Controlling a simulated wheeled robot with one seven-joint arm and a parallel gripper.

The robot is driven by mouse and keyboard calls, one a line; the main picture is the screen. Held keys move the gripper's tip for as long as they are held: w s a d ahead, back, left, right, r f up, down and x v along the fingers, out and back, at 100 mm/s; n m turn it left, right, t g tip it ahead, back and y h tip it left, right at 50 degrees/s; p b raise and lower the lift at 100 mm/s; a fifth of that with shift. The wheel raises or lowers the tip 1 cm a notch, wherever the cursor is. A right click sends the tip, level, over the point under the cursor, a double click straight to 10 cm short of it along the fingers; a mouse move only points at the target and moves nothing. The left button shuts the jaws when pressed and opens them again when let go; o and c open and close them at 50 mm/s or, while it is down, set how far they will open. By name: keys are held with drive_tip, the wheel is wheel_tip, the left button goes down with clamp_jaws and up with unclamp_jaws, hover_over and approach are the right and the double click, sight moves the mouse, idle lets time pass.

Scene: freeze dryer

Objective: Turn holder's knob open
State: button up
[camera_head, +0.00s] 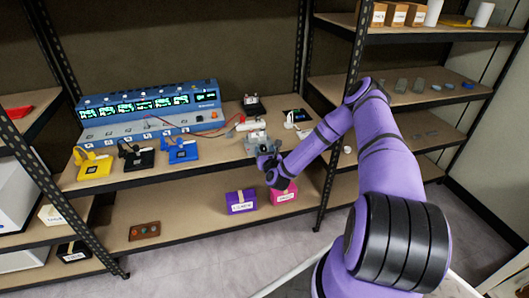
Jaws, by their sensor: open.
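My purple arm reaches in from the right, and my grey gripper (256,138) is over the front of the middle shelf, right of the blue instrument. The gripper is open, but its fingers are small and hard to separate from the items behind them. No knob can be made out, and I cannot tell which item is the holder. Small stand-like devices sit along the shelf: a yellow one (92,167), a black one (138,160) and a blue one (183,152). All are left of my gripper and apart from it.
A long blue instrument (150,108) with lit displays stands behind the devices. A black item (254,104) is farther back. Purple (241,201) and pink (284,194) boxes sit on the lower shelf. A black upright (345,110) stands to the right.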

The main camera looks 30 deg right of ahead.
drive_tip(key=shift+c, duration=0.2)
drive_tip(key=c, duration=0.9)
drive_tip(key=shift+n, duration=0.3)
